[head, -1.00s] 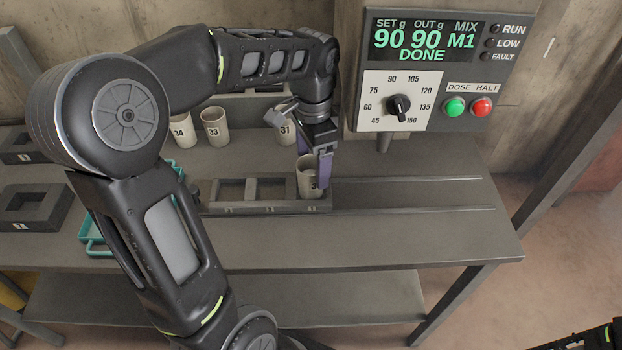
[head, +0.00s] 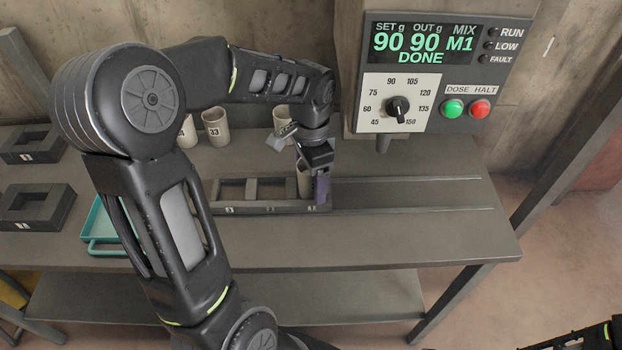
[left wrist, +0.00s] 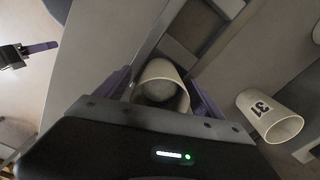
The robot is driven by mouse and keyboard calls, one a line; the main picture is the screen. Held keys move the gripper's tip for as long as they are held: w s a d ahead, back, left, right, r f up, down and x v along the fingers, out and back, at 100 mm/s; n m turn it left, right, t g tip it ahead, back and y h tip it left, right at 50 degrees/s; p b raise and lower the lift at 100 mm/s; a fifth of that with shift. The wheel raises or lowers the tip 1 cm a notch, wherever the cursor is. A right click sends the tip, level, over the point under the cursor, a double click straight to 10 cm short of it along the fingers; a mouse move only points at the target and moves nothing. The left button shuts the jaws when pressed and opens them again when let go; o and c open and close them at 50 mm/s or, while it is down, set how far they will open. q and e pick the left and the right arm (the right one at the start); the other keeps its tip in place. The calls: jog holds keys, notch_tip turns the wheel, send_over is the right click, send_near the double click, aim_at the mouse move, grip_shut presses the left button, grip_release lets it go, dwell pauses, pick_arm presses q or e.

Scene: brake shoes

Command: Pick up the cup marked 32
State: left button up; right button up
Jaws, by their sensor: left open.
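A cream cup (head: 303,180) stands in the right-hand slot of the dark grey rack (head: 258,209), partly hidden behind my left gripper (head: 313,185). In the left wrist view the same cup (left wrist: 160,88) sits between the two purple fingers, with pale material inside. Its number is hidden in both views now. My left gripper is open, with one finger on each side of the cup; I cannot tell whether they touch it. A cup marked 31 (left wrist: 270,116) stands apart on the right of the left wrist view. My right gripper (left wrist: 14,56) shows at the left edge there.
Cup 33 (head: 215,128) and another cup stand at the back of the bench (head: 420,225). A teal tray (head: 104,228) and dark holders (head: 36,207) lie at left. The dosing panel (head: 432,70) reads 90, 90, M1, DONE. Bench right of the rack is clear, with rails.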

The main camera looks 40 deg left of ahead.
pick_arm(q)
jog(key=shift+c, duration=0.5)
grip_shut()
dwell(0.5)
jog(key=shift+r, duration=0.15)
jog(key=shift+r+b, duration=0.35)
jog(key=shift+r, duration=1.15)
jog(key=shift+s+d+r, duration=0.1)
jog(key=shift+s+d, duration=0.1)
jog(key=shift+s, duration=0.05)
jog(key=s+d+b, duration=0.3)
jog(key=s+d, duration=0.7)
jog(key=s, duration=0.3)
jog(key=shift+s+d, duration=0.2)
jog(key=shift+s, duration=0.15)
